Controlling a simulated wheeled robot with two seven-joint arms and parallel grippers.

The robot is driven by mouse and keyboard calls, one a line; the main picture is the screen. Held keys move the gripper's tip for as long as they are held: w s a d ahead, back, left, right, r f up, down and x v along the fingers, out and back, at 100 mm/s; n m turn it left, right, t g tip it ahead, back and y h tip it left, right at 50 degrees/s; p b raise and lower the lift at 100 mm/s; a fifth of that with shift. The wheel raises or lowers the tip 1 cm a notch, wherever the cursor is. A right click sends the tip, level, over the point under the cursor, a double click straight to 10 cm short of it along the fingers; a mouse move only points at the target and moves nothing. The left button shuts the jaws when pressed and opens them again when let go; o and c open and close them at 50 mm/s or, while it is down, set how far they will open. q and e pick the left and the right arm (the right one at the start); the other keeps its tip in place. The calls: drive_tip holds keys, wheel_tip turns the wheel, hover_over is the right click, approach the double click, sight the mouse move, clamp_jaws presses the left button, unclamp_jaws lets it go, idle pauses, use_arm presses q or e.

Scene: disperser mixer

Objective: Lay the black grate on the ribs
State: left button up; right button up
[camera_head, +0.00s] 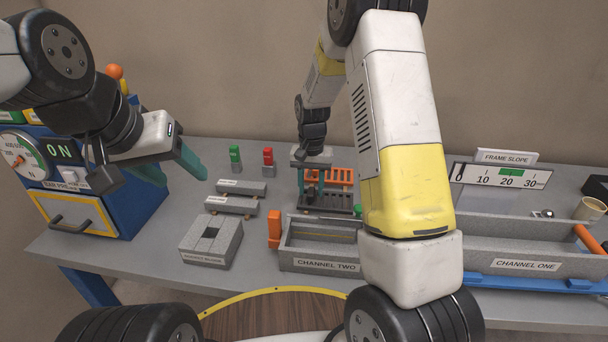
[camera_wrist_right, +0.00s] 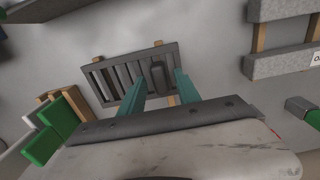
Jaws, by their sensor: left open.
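My right gripper (camera_head: 312,188) is over the grate, pointing down. Its teal fingers are apart, one on each side of the grip in the wrist view (camera_wrist_right: 160,77), with visible gaps. My left gripper (camera_head: 190,160) is open and empty, at the blue machine's right. Thin yellowish strips (camera_head: 320,234) show inside channel two (camera_head: 318,265); I cannot tell if these are the ribs.
An orange grate (camera_head: 342,176) lies behind the black one. Grey blocks (camera_head: 232,206), a green clip (camera_head: 235,156) and a red clip (camera_head: 268,158) are to the left. An orange post (camera_head: 274,228) rises at channel two's left end. My right arm hides part of the channels.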

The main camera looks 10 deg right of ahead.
drive_tip(key=shift+r, duration=0.15)
wheel_tip(320, 180, up, 12)
drive_tip(key=s+d+r+n+t+y, duration=0.2)
drive_tip(key=s+r+t, duration=0.1)
drive_tip(key=s+r, duration=0.85)
drive_tip(key=s+r+n+t, duration=0.1)
drive_tip(key=s+t, duration=0.2)
drive_tip(key=s, duration=1.1)
drive_tip(key=shift+r+n, duration=0.2)
drive_tip(key=shift+n, duration=0.2)
